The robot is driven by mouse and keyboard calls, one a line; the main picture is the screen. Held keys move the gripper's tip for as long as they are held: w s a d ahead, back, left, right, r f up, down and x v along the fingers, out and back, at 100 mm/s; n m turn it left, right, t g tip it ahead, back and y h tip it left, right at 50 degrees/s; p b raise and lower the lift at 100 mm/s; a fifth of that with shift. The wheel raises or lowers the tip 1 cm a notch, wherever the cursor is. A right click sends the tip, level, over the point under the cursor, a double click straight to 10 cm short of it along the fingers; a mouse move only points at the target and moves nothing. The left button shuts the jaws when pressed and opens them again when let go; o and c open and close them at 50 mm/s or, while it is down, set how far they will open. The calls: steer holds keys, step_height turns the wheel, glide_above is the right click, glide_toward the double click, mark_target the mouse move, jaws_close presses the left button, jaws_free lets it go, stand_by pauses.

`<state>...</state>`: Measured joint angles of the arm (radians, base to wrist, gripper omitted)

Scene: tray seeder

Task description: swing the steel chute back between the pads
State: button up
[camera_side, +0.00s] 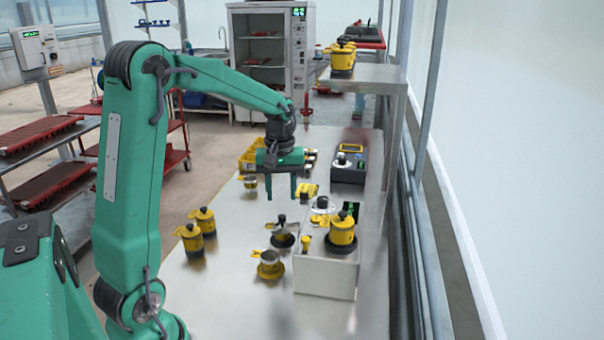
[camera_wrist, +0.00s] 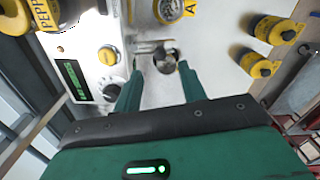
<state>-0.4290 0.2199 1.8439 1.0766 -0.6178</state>
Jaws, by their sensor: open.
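My gripper (camera_side: 281,197) is open and empty, pointing down above the bench, in the side view above and slightly behind the steel chute (camera_side: 290,228). The chute is a small steel piece beside the white machine (camera_side: 326,279), with a dark knob near it and a dark round dish below. In the wrist view, the chute (camera_wrist: 150,46) juts from the machine's side to a round dark-topped knob (camera_wrist: 166,60). My gripper's fingers (camera_wrist: 158,80) lie either side of the knob in that picture; contact is not visible. I cannot make out the pads clearly.
A yellow pot (camera_side: 342,230) stands on the machine. A yellow-rimmed cup (camera_side: 270,266) sits in front of the chute. Two yellow lidded pots (camera_side: 204,222) stand at left. A dark control box (camera_side: 349,164) and a yellow crate (camera_side: 250,157) are farther back. The bench front is clear.

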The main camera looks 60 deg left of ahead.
steer(key=shift+r, duration=0.95)
steer(key=shift+d, duration=0.1)
steer(key=s+d+r+m+t, duration=0.2)
steer(key=s+d+m, duration=0.4)
steer(key=s+d, duration=0.1)
steer(key=s+d+r+m+t, duration=0.3)
steer(key=s+d+m, duration=0.3)
steer(key=s+d, duration=0.2)
steer(key=shift+s+d+t, duration=0.2)
steer(key=shift+d+t, duration=0.1)
steer(key=shift+d, duration=0.75)
stand_by(0.4)
